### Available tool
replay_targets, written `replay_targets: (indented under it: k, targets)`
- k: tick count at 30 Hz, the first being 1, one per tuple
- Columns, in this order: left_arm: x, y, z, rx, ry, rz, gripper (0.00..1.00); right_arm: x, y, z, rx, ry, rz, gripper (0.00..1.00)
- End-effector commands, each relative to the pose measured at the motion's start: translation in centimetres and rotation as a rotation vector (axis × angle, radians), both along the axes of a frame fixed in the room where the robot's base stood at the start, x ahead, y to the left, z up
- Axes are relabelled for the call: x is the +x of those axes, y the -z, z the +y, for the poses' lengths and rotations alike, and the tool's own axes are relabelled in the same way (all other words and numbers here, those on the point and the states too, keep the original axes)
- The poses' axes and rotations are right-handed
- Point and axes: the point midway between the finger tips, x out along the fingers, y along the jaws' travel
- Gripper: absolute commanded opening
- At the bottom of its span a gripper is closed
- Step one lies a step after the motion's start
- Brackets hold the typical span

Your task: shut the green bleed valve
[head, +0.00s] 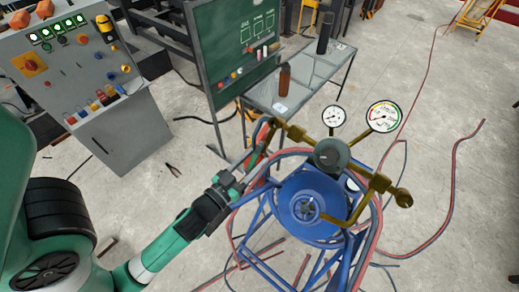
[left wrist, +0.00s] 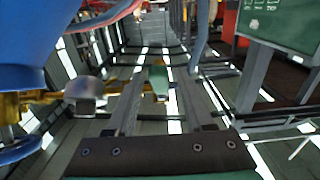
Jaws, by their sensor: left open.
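A green handle, which looks like the bleed valve (head: 256,158), sits below the left end of the brass manifold (head: 297,133) on the blue reel stand. In the left wrist view, a green piece with a pale end (left wrist: 159,82) shows between the far ends of my fingers. My left gripper (head: 262,151) reaches in from the lower left and is open around or just short of this green piece; I cannot tell whether it touches. The left wrist view shows both fingers (left wrist: 160,98) apart. My right gripper is not in view.
Two gauges (head: 383,116) and a grey-green round body (head: 331,154) stand on the manifold above the blue reel (head: 290,205). Red and grey hoses (head: 449,220) loop around it and across the floor. A chalkboard (head: 222,40), steel table (head: 318,78) and control console (head: 100,120) stand behind.

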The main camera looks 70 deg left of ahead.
Motion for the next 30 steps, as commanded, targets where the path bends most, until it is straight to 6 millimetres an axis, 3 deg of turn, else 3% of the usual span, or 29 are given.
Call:
replay_targets:
  k: [8,17,18,30]
  targets:
    - [0.12,0.05,0.09,0.000,-0.001,0.000,0.53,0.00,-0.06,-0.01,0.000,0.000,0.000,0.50]
    - [0.11,0.04,0.08,0.000,0.000,0.000,0.02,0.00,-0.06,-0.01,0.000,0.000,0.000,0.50]
    - [0.11,0.04,0.08,0.000,0.000,0.000,0.00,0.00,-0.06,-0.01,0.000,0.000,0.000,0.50]
    - [0.11,0.04,0.08,0.000,0.000,0.000,0.00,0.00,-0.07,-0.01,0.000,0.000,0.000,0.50]
